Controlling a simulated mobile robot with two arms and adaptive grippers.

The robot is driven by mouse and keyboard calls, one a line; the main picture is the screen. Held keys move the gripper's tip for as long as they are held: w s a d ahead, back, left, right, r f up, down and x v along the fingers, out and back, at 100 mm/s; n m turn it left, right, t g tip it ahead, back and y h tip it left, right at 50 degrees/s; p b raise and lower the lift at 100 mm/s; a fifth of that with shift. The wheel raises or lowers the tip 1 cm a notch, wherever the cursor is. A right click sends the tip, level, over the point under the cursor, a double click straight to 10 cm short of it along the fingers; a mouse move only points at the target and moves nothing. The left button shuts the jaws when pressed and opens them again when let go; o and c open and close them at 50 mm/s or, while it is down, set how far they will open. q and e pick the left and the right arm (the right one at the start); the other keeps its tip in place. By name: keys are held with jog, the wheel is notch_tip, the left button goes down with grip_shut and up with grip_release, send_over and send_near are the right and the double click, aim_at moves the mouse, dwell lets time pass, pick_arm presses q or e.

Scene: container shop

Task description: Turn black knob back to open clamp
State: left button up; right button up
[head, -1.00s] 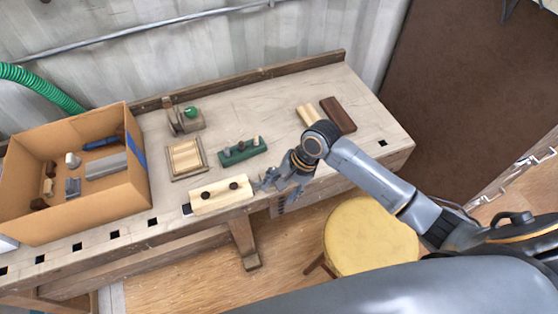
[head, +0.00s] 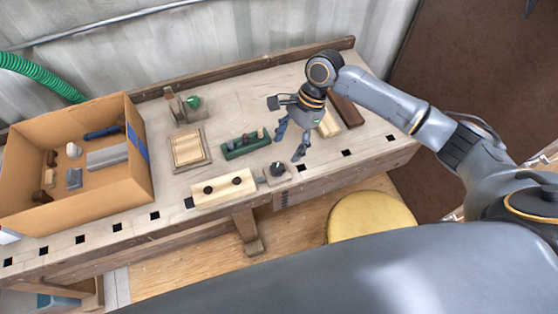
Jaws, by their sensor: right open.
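A small clamp (head: 265,180) sits at the bench's front edge, at the right end of a pale wooden block (head: 222,195) with two dark round spots on top. A black knob (head: 278,169) stands on the clamp. My right gripper (head: 289,147) is open and empty, fingers pointing down, above and just behind the knob. It appears apart from the knob. My left gripper is not in view.
A green block with pegs (head: 246,147) lies close behind the clamp. A wooden tray (head: 206,160), a cardboard box of tools (head: 145,184) and a yellow stool (head: 368,218) are around. A dark brown block (head: 347,112) lies at the right.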

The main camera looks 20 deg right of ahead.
aim_at(277, 167)
jog(key=x, duration=0.8)
jog(key=shift+w+f, duration=0.1)
jog(key=shift+w, duration=0.05)
jog(key=shift+c, duration=0.2)
jog(key=c, duration=1.1)
